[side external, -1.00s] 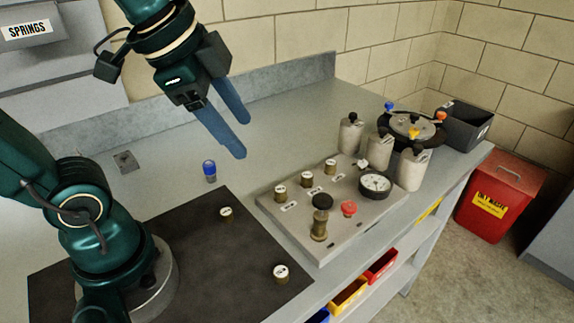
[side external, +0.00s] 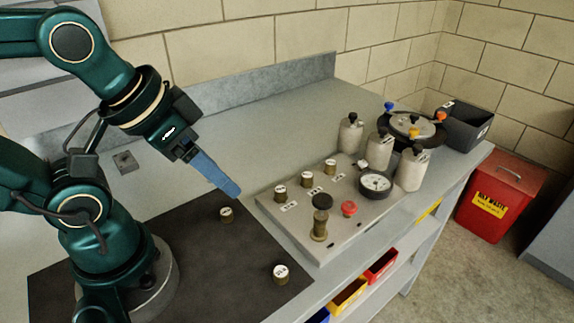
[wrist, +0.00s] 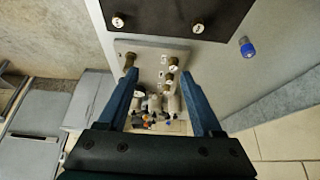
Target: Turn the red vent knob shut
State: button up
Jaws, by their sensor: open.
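The red vent knob (side external: 349,208) sits on the front part of the grey panel (side external: 300,237), between a brass valve with a black top (side external: 320,217) and the round gauge (side external: 375,184). My gripper (side external: 231,189) is empty, in the air to the left of the panel and apart from the knob. In the side view its fingers overlap each other. In the wrist view my gripper (wrist: 160,73) shows its two blue fingers spread apart, with the panel beyond them. I cannot make out the red knob there; the left finger may cover it.
Several brass caps stand on the panel. Two more, one cap (side external: 226,214) and another cap (side external: 281,273), stand on the dark mat (side external: 190,270). Grey canisters (side external: 380,150) stand behind the panel. A blue-topped part (wrist: 247,47) stands on the bench, hidden in the side view.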

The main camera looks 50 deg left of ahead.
jog(key=w+r+t, duration=0.1)
jog(key=w+r, duration=0.2)
jog(key=w, duration=0.2)
jog(key=m+g+h, duration=0.1)
jog(key=m+g, duration=0.1)
send_over(349, 205)
jog(key=s, duration=0.2)
jog(key=f, duration=1)
jog(key=shift+s+a+f, duration=0.1)
jog(key=shift+a, duration=0.2)
jog(key=shift+d+f, duration=0.15)
jog(key=shift+f, duration=0.55)
jog(key=shift+x, duration=2.1)
jog(key=shift+c, duration=0.4)
grip_shut()
